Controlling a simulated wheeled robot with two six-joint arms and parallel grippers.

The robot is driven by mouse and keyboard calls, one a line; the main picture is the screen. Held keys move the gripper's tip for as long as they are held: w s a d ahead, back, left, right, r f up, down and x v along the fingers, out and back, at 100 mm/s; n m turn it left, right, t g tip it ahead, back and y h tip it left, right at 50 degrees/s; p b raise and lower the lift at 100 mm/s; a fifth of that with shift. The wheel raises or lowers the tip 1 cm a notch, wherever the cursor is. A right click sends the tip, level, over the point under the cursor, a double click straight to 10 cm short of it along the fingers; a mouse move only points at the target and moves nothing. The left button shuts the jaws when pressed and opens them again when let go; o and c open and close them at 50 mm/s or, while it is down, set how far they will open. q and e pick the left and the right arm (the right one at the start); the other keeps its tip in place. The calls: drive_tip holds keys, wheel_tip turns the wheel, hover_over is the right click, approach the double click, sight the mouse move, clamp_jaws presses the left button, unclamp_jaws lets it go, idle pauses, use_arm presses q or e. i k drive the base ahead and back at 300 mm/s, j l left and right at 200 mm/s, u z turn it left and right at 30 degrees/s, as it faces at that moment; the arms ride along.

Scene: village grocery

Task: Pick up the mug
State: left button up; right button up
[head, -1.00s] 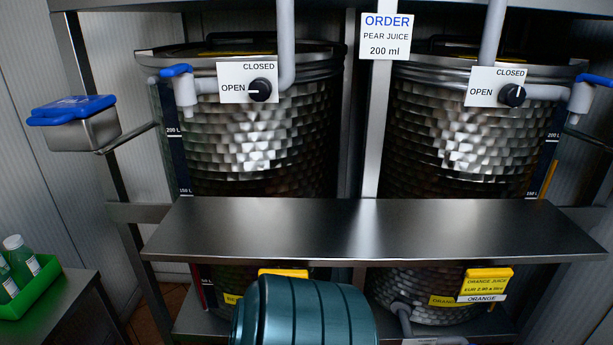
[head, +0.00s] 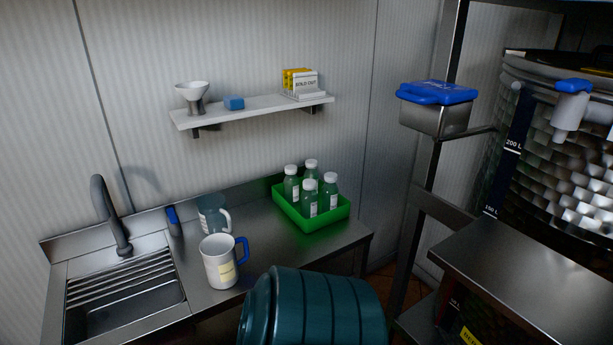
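A white mug (head: 217,268) with a blue handle and a yellowish label stands upright on the steel counter, right of the sink. Its handle points right. Just behind it stands a clear, bluish jug (head: 211,214) with a pale handle; the mug partly overlaps it. Neither of my grippers is in view.
A sink (head: 120,290) with a tap (head: 109,215) is left of the mug. A green crate (head: 322,227) of several bottles is behind right. A wall shelf (head: 250,112) holds a funnel (head: 194,97) and a blue block (head: 234,103). A steel ledge (head: 530,270) juts out at right.

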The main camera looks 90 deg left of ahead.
sight(217, 250)
drive_tip(key=u, duration=3.35)
